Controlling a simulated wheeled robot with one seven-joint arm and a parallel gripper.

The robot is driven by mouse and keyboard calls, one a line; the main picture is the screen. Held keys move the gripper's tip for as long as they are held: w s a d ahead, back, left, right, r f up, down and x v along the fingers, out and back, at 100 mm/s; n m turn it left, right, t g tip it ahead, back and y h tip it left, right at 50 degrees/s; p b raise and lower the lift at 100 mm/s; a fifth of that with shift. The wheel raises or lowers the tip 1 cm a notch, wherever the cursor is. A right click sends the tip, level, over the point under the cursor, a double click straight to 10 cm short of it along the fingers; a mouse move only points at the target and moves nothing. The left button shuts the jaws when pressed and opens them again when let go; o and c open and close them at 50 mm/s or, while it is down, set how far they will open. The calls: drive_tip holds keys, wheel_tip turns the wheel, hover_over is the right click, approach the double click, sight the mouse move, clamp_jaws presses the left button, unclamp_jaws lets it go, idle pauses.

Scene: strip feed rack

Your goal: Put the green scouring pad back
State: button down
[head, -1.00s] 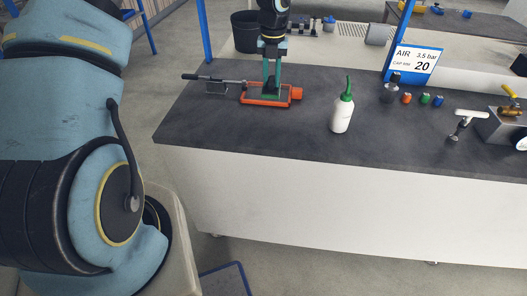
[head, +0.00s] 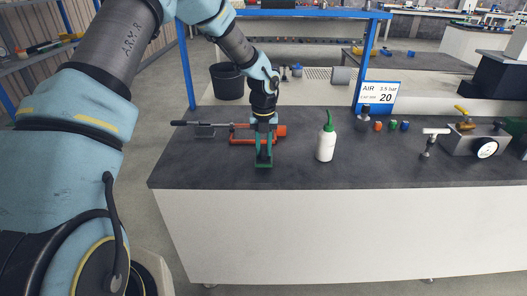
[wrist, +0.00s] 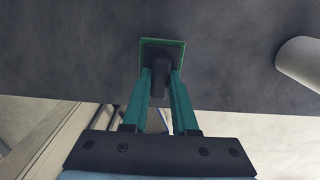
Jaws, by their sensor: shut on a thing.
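The green scouring pad (wrist: 180,44) shows in the wrist view as a dark square with a green edge and a dark upright grip. My gripper (wrist: 161,78) is shut on that grip, one green finger on each side. In the head view the pad (head: 264,165) is below my gripper (head: 264,150), over the front part of the dark bench top. I cannot tell whether it touches the bench. An orange frame (head: 240,139) lies just behind my gripper, partly hidden by it.
A long black-handled tool (head: 187,123) lies left of the frame. A white bottle with a green nozzle (head: 326,146) stands to the right on the bench (head: 215,172). Small coloured caps and a metal block (head: 470,142) are further right. The bench front edge is close.

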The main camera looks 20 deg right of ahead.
sight(264, 150)
drive_tip(key=shift+f, duration=0.8)
drive_tip(key=shift+f, duration=0.1)
drive_tip(key=c, duration=0.7)
unclamp_jaws()
wheel_tip(264, 150, up, 12)
drive_tip(key=b, duration=0.2)
